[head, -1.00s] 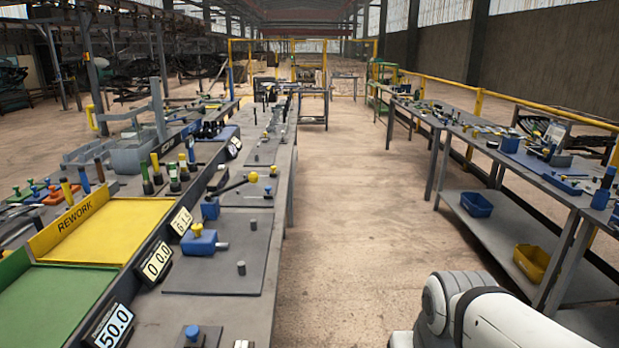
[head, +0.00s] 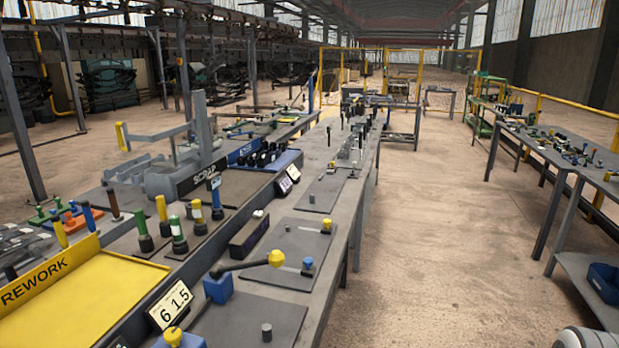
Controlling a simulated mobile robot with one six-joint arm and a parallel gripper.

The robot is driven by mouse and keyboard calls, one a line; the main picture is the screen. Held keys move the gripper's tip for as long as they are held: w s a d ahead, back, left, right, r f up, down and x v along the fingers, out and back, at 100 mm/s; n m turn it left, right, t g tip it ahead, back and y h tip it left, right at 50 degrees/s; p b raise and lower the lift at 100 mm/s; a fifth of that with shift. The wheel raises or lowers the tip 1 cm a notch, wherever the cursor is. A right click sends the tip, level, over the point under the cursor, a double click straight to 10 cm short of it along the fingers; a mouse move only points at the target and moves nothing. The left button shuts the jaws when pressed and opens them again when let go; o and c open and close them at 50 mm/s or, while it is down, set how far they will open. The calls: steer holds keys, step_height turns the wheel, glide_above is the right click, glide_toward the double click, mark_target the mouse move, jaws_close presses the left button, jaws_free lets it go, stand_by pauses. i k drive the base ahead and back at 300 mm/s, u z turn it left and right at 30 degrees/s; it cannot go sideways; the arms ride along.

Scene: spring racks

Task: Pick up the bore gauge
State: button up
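I cannot tell for certain which item is the bore gauge. Several upright handled tools stand behind the yellow tray on the left bench, among them one with a green body (head: 179,236), one with a yellow top (head: 163,212) and one with a blue top (head: 216,200). Nearer the aisle, a black rod with a yellow ball end (head: 250,264) rests on a blue block (head: 218,289). My gripper is not in view. Only a pale piece of my arm shows at the bottom right corner.
The long left bench (head: 322,222) carries a yellow REWORK tray (head: 90,303), a SCRAP bin (head: 240,182), a display reading 615 (head: 169,306) and grey plates. A right bench (head: 545,155) holds small parts; a blue bin (head: 604,282) sits below. The aisle floor (head: 430,250) between them is clear.

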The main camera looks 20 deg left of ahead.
mark_target(214, 181)
steer(key=u, duration=0.3)
steer(key=i, duration=1.2)
steer(key=u, duration=0.4)
steer(key=k, duration=0.9)
steer(key=u, duration=0.15)
steer(key=i, duration=0.95)
steer(key=z, duration=0.1)
